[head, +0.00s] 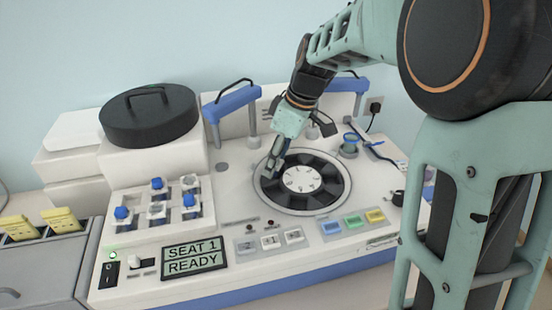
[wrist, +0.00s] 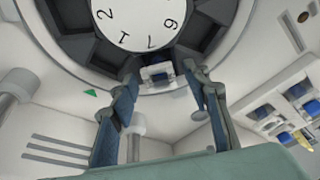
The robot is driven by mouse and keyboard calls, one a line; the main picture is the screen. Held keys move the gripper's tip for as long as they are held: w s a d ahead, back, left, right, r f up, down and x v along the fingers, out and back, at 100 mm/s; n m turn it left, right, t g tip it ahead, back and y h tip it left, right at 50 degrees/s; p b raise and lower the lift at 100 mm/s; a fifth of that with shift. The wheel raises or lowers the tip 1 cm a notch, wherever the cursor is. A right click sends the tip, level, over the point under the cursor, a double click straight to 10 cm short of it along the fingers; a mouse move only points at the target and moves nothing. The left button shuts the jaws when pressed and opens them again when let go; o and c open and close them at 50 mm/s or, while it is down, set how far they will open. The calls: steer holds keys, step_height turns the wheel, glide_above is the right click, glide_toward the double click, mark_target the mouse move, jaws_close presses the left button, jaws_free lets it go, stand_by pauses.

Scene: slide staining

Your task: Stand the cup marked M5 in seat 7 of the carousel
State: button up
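The carousel is a dark ring of seats with a white numbered centre (head: 300,179), and it also shows in the wrist view (wrist: 135,20). A small white and blue cup (wrist: 158,75) sits in the seat at the ring's near edge, below the numeral 7. Its mark cannot be read. My gripper (head: 270,174) is low over the carousel's left side in the head view. In the wrist view my gripper (wrist: 160,76) is open, one finger on each side of the cup with gaps between. The cup is not distinguishable in the head view.
A rack (head: 172,222) at the left holds several blue- and white-topped cups. A display (head: 192,257) reads SEAT 1 READY. A black round lid (head: 149,117) lies back left. Blue arched arms (head: 231,102) stand behind the carousel.

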steer(key=shift+r+p, duration=0.4)
steer(key=shift+r, duration=0.05)
steer(key=v, duration=1.2)
steer(key=shift+b, duration=0.3)
